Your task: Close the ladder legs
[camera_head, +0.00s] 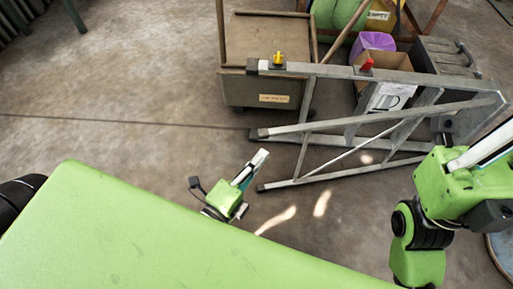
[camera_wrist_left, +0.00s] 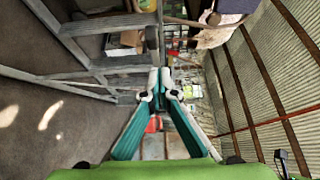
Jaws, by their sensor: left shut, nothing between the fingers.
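The grey metal stepladder (camera_head: 322,127) is right of centre in the head view. Its rails come together at the right and spread apart toward the left, so its legs stand open. A yellow piece and a red piece (camera_head: 367,64) show on its upper rail. My left gripper (camera_head: 262,156) is shut and empty beside the ladder's left-hand feet, apart from the rails as far as I can see. In the left wrist view the gripper (camera_wrist_left: 160,84) has its fingertips together, with the ladder (camera_wrist_left: 65,40) at left. My right gripper (camera_head: 490,145) is near the ladder's right end, partly cut off.
A wooden cart (camera_head: 266,40) stands behind the ladder, with a purple box (camera_head: 373,42) and a grey case (camera_head: 443,57) to its right. Bare concrete floor (camera_head: 120,105) is open at the left. A corrugated wall (camera_wrist_left: 285,60) shows at right in the wrist view.

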